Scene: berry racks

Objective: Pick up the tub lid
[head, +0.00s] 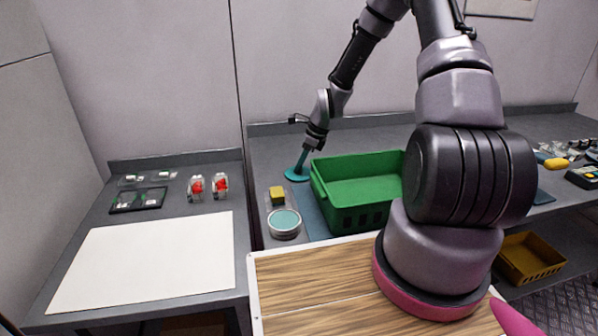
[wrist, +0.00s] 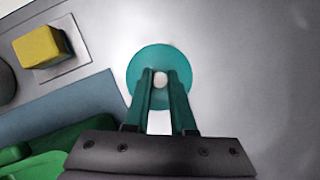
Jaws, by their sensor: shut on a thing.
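The tub lid (head: 295,175) is a round teal disc at the back left of the grey counter, left of the green crate. In the wrist view the lid (wrist: 160,58) lies below my fingers, with a pale round knob at its middle. My gripper (head: 302,160) points down at the lid. In the wrist view my gripper (wrist: 160,82) has its two teal fingers shut on the lid's knob, one on each side. I cannot tell whether the lid touches the counter.
A green crate (head: 341,215) stands just right of the lid. A yellow block (head: 277,194) and a round tub with a teal top (head: 284,222) stand in front of it. Bare counter surrounds the lid's far side.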

